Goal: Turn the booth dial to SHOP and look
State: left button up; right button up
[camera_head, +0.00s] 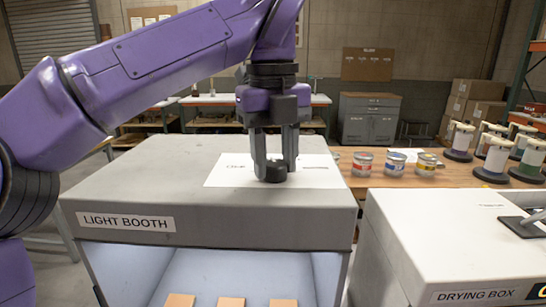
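The light booth (100,190) is a grey box labelled LIGHT BOOTH, with a lit interior open at the front. On its top lies a white sheet (222,178) with small print left and right of the dial, too small to read. The booth dial (273,173) is a dark round knob on this sheet, partly hidden by my fingers. My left gripper (274,158) points straight down over it, with one finger on each side, and appears closed on it. Which word the dial points to cannot be told. My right gripper is not in view.
Several tan chips (230,302) lie inside the booth. A drying box (450,240) with a dark handle stands at right. Behind are three paint cans (395,163) and several white-and-dark spool-shaped items (495,160) on a wooden table (362,182).

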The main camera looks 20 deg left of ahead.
pick_arm(q)
jog(key=shift+c, duration=0.7)
jog(key=m+p, duration=0.2)
jog(key=m, duration=0.1)
jog(key=shift+r, duration=0.15)
jog(key=shift+m+p, duration=1.6)
jog(key=shift+m, duration=0.8)
jog(key=o, duration=1.1)
jog(key=shift+c, duration=0.2)
